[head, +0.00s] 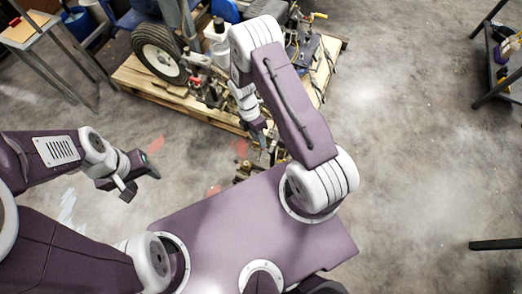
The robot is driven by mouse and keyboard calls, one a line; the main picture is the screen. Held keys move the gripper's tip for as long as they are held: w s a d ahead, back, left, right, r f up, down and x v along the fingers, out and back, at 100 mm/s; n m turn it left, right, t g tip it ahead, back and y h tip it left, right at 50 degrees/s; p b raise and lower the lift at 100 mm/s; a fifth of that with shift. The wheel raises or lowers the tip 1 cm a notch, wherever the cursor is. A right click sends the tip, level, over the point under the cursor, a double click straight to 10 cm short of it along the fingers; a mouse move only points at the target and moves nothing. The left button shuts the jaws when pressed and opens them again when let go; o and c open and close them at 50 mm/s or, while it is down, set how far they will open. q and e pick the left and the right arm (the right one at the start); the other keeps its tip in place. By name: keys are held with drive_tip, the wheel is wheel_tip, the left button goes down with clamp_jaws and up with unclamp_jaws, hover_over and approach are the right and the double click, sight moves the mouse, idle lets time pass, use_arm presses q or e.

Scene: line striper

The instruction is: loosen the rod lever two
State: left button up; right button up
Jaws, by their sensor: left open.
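The line striper (205,85) sits on a wooden pallet at the top centre, with a large black tyre with a pale hub (158,52) at its left. Its metal rods and fittings are small and partly hidden behind my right arm. I cannot pick out rod lever two. My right gripper (262,138) points down beside the pallet's front edge, near the machine's low front parts; its jaws are too small to read. My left gripper (142,181) is open and empty over bare floor, well apart from the machine.
The wooden pallet (135,78) reaches toward me under the machine. A wood-topped bench (28,28) stands at the upper left, near blue containers. A dark metal rack (492,70) stands at the right. Concrete floor is clear at left and right.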

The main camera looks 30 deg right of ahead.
sight(261, 153)
drive_tip(key=b+x, duration=0.1)
drive_tip(key=x, duration=0.6)
drive_tip(key=shift+w, duration=0.1)
clamp_jaws()
idle(1.1)
